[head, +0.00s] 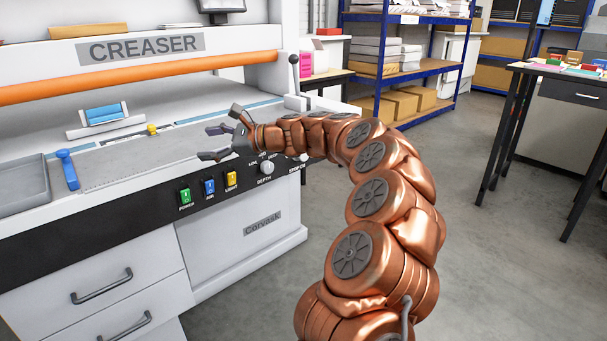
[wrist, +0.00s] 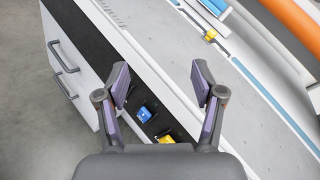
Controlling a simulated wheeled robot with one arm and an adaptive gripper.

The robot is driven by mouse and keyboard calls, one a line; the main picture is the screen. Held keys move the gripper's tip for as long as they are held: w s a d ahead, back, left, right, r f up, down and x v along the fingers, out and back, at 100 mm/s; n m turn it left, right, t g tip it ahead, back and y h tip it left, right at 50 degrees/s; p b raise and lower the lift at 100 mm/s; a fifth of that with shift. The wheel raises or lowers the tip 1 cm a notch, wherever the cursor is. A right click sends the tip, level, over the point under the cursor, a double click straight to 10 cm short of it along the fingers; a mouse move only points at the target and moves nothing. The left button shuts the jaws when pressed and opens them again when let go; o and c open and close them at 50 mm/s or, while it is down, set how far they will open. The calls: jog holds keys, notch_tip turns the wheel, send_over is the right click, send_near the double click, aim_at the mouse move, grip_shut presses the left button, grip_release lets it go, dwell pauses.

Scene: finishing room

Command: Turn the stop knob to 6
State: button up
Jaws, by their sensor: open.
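The creaser's black front panel (head: 120,205) carries the controls. At its right end is a STOP label, partly cut off from view by my arm. The stop knob (head: 303,157) shows only as a pale sliver beside my arm, and its setting cannot be read. A grey DEPTH knob (head: 267,167) sits to its left. My gripper (head: 216,132) is open and empty above the creaser bed, left of both knobs. In the wrist view my gripper (wrist: 160,80) has its fingers spread, with neither knob visible.
Green (head: 185,196), blue (head: 209,187) and yellow (head: 231,179) switches line the panel; the blue (wrist: 145,113) and yellow ones also show in the wrist view. A blue shelf rack (head: 405,70) stands behind.

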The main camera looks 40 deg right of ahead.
jog(key=d+f+m+t+h+b, duration=0.2)
jog(key=d+f+m, duration=0.15)
jog(key=d, duration=0.45)
jog(key=d+f+m+t+h+b, duration=0.1)
jog(key=d+f+m+h+b, duration=0.2)
jog(key=d, duration=0.4)
jog(key=m+t+h+b, duration=0.2)
jog(key=m+h, duration=0.3)
jog(key=m, duration=0.2)
send_near(305, 157)
jog(key=w, duration=0.3)
jog(key=shift+w+d+f+b, duration=0.1)
jog(key=shift+w+d+b, duration=0.1)
jog(key=shift+w, duration=0.25)
jog(key=shift+w+d+f+b, duration=0.1)
jog(key=shift+w+b, duration=0.05)
jog(key=shift+w, duration=0.3)
jog(key=shift+w+r+b, duration=0.15)
jog(key=shift+w+b, duration=0.5)
jog(key=shift+w, duration=2.5)
jog(key=shift+a, duration=0.1)
jog(key=c, duration=1.1)
jog(key=shift+c, duration=0.2)
